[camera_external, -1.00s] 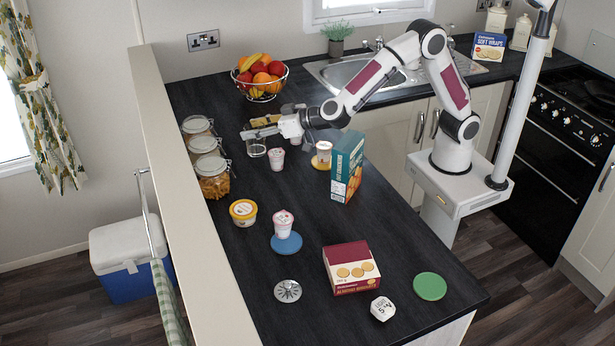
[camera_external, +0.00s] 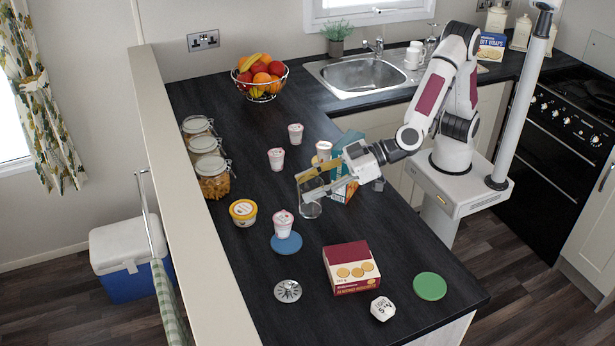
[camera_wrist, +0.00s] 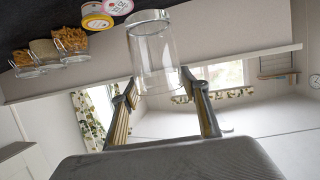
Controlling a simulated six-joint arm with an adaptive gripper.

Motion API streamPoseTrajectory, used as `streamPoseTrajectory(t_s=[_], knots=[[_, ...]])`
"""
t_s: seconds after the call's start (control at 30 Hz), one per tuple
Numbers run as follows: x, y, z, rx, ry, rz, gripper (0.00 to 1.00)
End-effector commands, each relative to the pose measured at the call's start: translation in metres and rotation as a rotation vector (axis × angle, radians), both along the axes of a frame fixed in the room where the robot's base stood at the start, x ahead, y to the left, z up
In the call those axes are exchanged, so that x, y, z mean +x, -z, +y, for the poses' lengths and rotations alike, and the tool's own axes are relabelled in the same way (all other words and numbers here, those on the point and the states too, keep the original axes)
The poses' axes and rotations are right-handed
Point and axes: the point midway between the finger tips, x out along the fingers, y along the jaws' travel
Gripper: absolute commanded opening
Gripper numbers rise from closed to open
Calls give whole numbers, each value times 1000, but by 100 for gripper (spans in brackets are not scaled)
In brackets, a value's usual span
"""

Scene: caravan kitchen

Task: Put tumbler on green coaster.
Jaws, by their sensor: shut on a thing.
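My gripper (camera_external: 315,185) is shut on a clear glass tumbler (camera_external: 310,207), held over the counter in front of the teal box. In the wrist view the tumbler (camera_wrist: 153,58) sits between the two fingers of my gripper (camera_wrist: 165,92). The green coaster (camera_external: 430,286) lies bare at the right front of the counter, well to the right of and nearer than the tumbler.
A red biscuit box (camera_external: 351,268) and a small white timer (camera_external: 382,308) stand left of the green coaster. The teal box (camera_external: 346,143) is partly hidden behind my gripper. Glass jars (camera_external: 213,178) and a yellow tub (camera_external: 243,212) line the left edge. A metal strainer (camera_external: 288,291) lies in front.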

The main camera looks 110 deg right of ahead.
Motion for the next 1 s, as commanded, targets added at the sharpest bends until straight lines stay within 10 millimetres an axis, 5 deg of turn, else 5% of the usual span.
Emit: streamPoseTrajectory(t_s=[0.5, 1.0], knots=[[-86, -3, 152, 2, -295, -2, 1], [-195, 4, 256, 0, -569, -2, 1]])
